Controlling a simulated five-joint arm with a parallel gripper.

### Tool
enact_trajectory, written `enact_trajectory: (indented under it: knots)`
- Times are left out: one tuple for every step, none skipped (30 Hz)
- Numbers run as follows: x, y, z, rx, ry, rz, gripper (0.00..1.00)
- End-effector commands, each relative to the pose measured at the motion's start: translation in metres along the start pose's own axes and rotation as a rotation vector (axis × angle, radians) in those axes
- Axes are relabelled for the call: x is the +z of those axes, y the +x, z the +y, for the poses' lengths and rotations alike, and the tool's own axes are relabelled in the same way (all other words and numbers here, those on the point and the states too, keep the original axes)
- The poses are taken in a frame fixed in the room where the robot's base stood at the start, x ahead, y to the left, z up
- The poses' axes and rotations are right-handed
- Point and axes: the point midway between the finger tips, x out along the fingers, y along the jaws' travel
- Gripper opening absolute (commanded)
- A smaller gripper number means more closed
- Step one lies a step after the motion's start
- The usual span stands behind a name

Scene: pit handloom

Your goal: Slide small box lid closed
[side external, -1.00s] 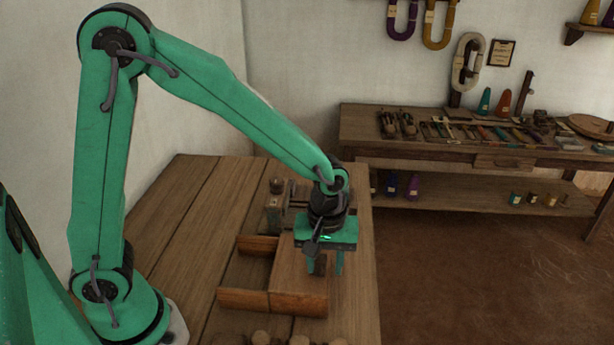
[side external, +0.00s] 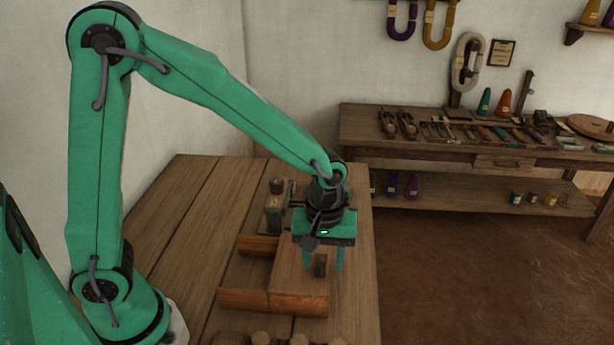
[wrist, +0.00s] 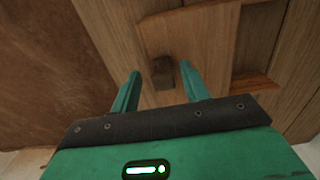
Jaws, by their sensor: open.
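The small wooden box (side external: 243,300) stands on the bench. Its flat lid (side external: 292,268) covers the right part, and the left part is open. A small dark block-like knob (side external: 320,265) stands up from the lid. My green gripper (side external: 324,269) is over the lid, pointing down, fingers apart. In the wrist view the knob (wrist: 163,73) shows between the fingertips of my gripper (wrist: 160,68), nearer the right finger. A gap shows at the left finger. I cannot tell whether the fingertips reach down beside the knob or stay above it. The lid (wrist: 195,42) also shows there.
Round wooden pieces (side external: 262,338) lie at the bench's (side external: 190,210) front edge. Small dark tools (side external: 275,205) stand behind the box. The bench left of the box is clear. A tool-laden side table (side external: 460,145) stands apart at the back right.

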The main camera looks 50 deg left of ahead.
Motion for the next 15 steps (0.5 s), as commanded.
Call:
enact_trajectory:
  knots:
    - [0.0, -0.004, 0.0, 0.001, 0.0, 0.001, 0.45]
    - [0.0, -0.006, 0.0, 0.001, 0.0, 0.0, 0.45]
    - [0.0, -0.008, 0.0, 0.001, 0.0, 0.0, 0.45]
    - [0.0, -0.01, 0.0, 0.002, 0.0, 0.001, 0.45]
    - [0.0, -0.012, 0.0, 0.002, 0.0, 0.001, 0.45]
    - [0.0, -0.015, 0.0, 0.002, 0.0, 0.001, 0.45]
    - [0.0, -0.017, 0.0, 0.001, 0.0, 0.0, 0.45]
    - [0.0, -0.018, 0.0, 0.001, 0.0, 0.0, 0.45]
    - [0.0, -0.021, 0.0, 0.001, 0.0, 0.001, 0.45]
    - [0.0, -0.023, 0.0, 0.002, 0.0, 0.001, 0.45]
    - [0.0, -0.025, 0.0, 0.002, 0.0, 0.001, 0.45]
    - [0.0, -0.028, 0.0, 0.002, 0.0, 0.001, 0.45]
    - [0.0, -0.029, 0.0, 0.002, 0.0, 0.001, 0.45]
    - [0.0, -0.031, 0.0, 0.002, 0.0, 0.001, 0.45]
    - [0.0, -0.034, 0.0, 0.002, 0.0, 0.001, 0.45]
